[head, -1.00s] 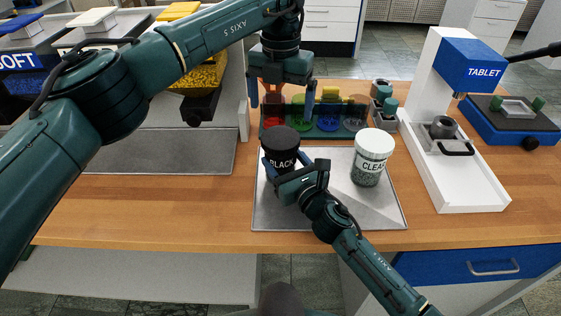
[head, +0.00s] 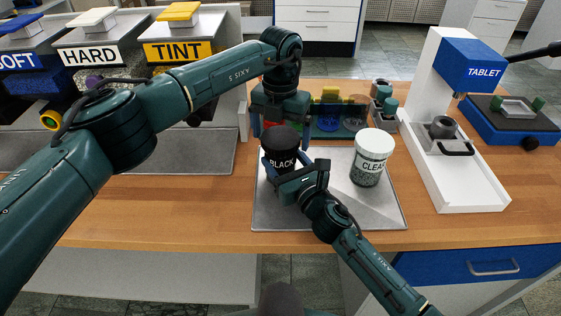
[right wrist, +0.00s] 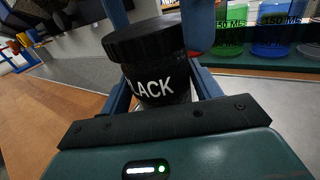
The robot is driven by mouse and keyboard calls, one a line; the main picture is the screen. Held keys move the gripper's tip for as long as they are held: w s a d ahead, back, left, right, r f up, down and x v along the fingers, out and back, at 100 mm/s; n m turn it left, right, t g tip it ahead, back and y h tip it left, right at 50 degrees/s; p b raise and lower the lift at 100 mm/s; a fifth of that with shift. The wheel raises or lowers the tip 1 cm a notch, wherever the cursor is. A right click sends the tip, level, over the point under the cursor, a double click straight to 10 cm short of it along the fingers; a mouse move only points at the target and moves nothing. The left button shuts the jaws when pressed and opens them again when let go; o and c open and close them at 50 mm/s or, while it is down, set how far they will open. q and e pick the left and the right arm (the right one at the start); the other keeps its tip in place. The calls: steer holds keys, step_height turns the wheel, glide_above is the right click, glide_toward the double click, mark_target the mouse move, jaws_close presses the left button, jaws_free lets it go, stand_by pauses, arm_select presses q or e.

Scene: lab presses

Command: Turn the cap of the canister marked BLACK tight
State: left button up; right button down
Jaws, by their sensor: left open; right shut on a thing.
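The black canister marked BLACK (head: 282,164) stands on the grey mat (head: 330,215), its wide black cap (head: 280,142) sitting on top. My right gripper (head: 285,168) is shut on the canister's body below the cap. The right wrist view shows the canister (right wrist: 160,85) between its fingers and the ribbed cap (right wrist: 145,40) above them. My left gripper (head: 281,125) is open, pointing down over the cap. Its blue fingers also show in the right wrist view (right wrist: 160,18), one to each side of the cap; I cannot tell whether they touch it.
A white-capped canister marked CLEAR (head: 372,158) stands to the right on the same mat. Behind is a rack (head: 330,133) with coloured cups, partly hidden by my left arm. The TABLET press (head: 465,165) stands at the right. Bench at front is clear.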

arm_select(q)
steer(key=c, duration=1)
steer(key=o, duration=1.1)
steer(key=shift+r, duration=0.1)
step_height(320, 180, up, 12)
steer(key=shift+f, duration=0.1)
arm_select(e)
steer(key=shift+c, duration=1.3)
jaws_free()
